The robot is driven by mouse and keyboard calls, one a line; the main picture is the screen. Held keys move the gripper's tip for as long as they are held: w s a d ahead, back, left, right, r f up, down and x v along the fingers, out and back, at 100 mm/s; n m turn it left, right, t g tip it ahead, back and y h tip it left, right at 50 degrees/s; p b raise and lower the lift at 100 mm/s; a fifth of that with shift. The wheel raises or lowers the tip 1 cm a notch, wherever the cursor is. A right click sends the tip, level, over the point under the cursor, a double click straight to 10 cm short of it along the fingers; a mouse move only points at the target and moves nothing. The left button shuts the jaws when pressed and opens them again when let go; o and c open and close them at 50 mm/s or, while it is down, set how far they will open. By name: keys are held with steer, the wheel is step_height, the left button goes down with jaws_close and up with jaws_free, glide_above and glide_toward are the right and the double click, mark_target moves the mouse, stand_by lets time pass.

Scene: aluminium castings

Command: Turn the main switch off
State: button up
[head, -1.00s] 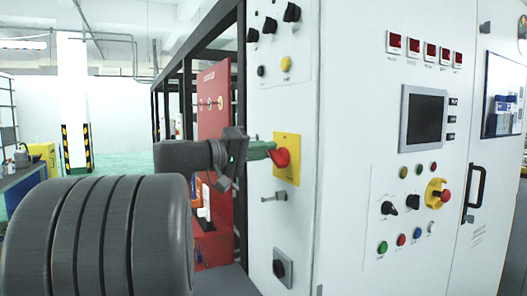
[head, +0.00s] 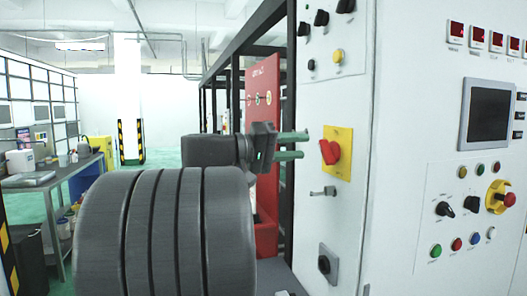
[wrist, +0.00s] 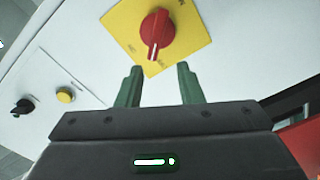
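The main switch is a red rotary knob (head: 329,152) on a yellow plate (head: 343,168) on the side of the white cabinet. In the wrist view the red knob (wrist: 157,34) shows whole, with its white mark pointing down and slightly left toward the gripper, on the yellow plate (wrist: 190,22). My gripper (head: 305,145) is just left of the knob in the head view, its green fingers apart. In the wrist view my gripper (wrist: 157,72) has a clear gap between its fingertips, with nothing between them. The knob lies beyond the tips, apart from them.
A metal handle (head: 323,191) and a black knob (head: 326,264) sit below the plate. More black knobs (head: 320,18) and a yellow button (head: 338,56) are above. The cabinet front carries a screen (head: 487,113) and a yellow-collared red button (head: 505,199). A red panel (head: 263,130) stands behind my gripper.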

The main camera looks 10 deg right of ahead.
mark_target(323, 152)
steer(key=a, duration=0.8)
steer(key=shift+s+a+b, duration=0.3)
steer(key=shift+s, duration=0.1)
steer(key=o, duration=0.7)
steer(key=shift+r+n+p, duration=0.15)
steer(key=shift+n+p, duration=0.25)
steer(key=shift+p, duration=0.1)
steer(key=o, duration=0.3)
steer(key=shift+r+n+p, duration=0.15)
steer(key=shift+n+p, duration=0.55)
steer(key=shift+p, duration=0.05)
steer(key=d+n+p, duration=0.3)
steer(key=d+n, duration=0.1)
steer(key=s+d+f+n+p, duration=0.1)
steer(key=d+n+p, duration=0.3)
steer(key=d, duration=0.1)
steer(key=d+n+p, duration=0.4)
steer(key=d, duration=0.1)
steer(key=shift+s+f, duration=0.2)
steer(key=shift+f, duration=0.05)
